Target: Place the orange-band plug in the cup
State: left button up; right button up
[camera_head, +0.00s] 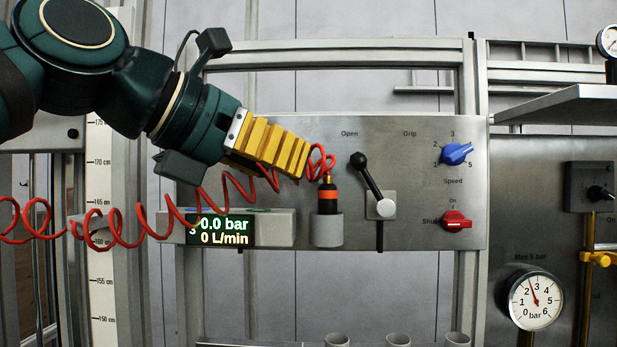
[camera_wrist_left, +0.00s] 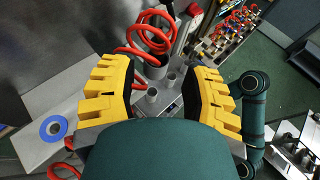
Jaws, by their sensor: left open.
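The orange-band plug (camera_head: 328,194) is black with an orange band and a red coiled hose (camera_head: 240,190) at its top. It stands upright with its lower end in the grey cup (camera_head: 327,232) on the panel's front. My left gripper (camera_head: 300,161) has yellow fingers, is open, and is above and left of the plug, apart from it. In the left wrist view, the hose's coil (camera_wrist_left: 145,35) and the cup (camera_wrist_left: 155,68) show between the open fingers. I cannot make out the plug there. My right gripper does not show.
A black lever (camera_head: 368,178) is close right of the plug. Blue (camera_head: 457,153) and red (camera_head: 456,222) knobs are further right. The pressure display (camera_head: 220,230) is left of the cup. Several grey tubes (camera_head: 398,340) stand below. A shelf (camera_head: 565,103) juts out at the right.

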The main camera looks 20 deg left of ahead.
pick_arm(q)
jog(key=v, duration=0.3)
jog(key=shift+s+a+r, duration=0.1)
jog(key=shift+s, duration=0.1)
dwell(0.4)
